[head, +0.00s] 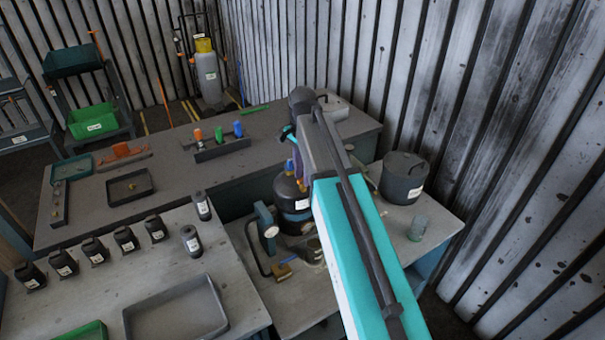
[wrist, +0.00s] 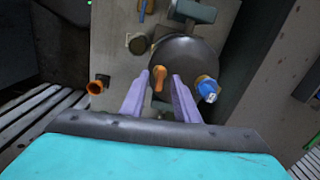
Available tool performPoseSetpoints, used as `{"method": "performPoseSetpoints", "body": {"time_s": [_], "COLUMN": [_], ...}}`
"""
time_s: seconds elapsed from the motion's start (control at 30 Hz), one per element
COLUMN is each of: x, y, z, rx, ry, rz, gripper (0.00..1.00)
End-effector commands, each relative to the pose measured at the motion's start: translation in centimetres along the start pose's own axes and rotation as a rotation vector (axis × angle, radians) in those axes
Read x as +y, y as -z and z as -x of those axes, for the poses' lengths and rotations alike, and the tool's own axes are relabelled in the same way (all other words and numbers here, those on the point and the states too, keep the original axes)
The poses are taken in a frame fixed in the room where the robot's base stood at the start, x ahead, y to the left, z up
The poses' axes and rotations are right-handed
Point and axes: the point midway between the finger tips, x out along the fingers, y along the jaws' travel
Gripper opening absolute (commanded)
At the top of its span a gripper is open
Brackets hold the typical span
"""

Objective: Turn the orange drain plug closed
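A dark round blower housing (head: 291,192) with a blue band stands on the bench under my arm; in the wrist view its rounded top (wrist: 188,58) faces me. An orange handle-shaped plug (wrist: 159,78) on the housing lies between the fingertips of my gripper (wrist: 161,74). My purple fingers are spread on either side of it, with a gap showing; I cannot tell how far above it they are. A second orange fitting (wrist: 97,86) with a dark opening is left of the fingers. I cannot tell which orange part is the drain plug.
A blue-grey gauge stand (head: 266,222) stands left of the housing. The corrugated wall is close on the right.

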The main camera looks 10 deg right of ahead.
Motion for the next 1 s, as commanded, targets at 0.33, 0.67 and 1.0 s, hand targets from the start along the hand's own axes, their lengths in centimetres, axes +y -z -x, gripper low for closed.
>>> {"method": "performPoseSetpoints", "body": {"time_s": [0.33,0.67,1.0], "x": [0.0,-0.1,-0.1], "y": [0.0,0.0,0.1], "z": [0.3,2.9,6.6], "rx": [0.0,0.0,0.0], "ry": [0.0,0.001,0.001], "rz": [0.0,0.0,0.0], "gripper": [0.28,0.28,0.28]}}
